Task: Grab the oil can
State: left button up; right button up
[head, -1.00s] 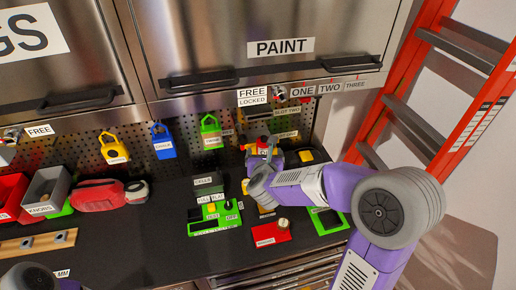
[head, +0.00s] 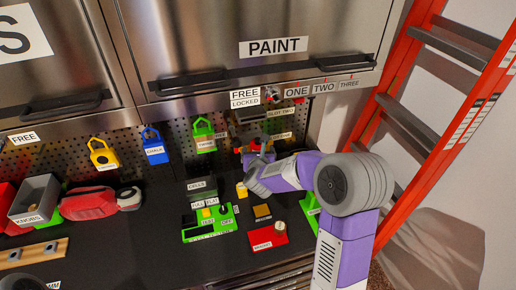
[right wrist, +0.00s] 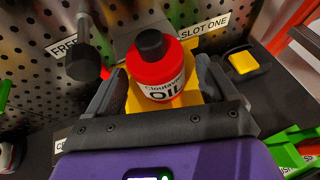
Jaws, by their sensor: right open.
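The oil can (right wrist: 160,75) is a red bottle with a black cap and a white label reading OIL. In the right wrist view it stands upright in front of a yellow piece (right wrist: 192,97). My right gripper (right wrist: 157,80) is open, with one dark finger on each side of the can; I cannot tell whether either finger touches it. In the head view my right gripper (head: 257,160) reaches to the pegboard's foot, and the can is mostly hidden there. My left gripper is out of view.
A dark hammer-like tool (right wrist: 83,50) hangs close to the left finger. A black and yellow block (right wrist: 243,63) lies to the right. In the head view, a green labelled panel (head: 210,222) and a red block (head: 267,236) sit on the worktop. A red ladder (head: 440,110) stands at right.

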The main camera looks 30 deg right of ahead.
jog(key=c, duration=1.1)
jog(key=shift+c, duration=0.4)
jog(key=shift+r, duration=0.1)
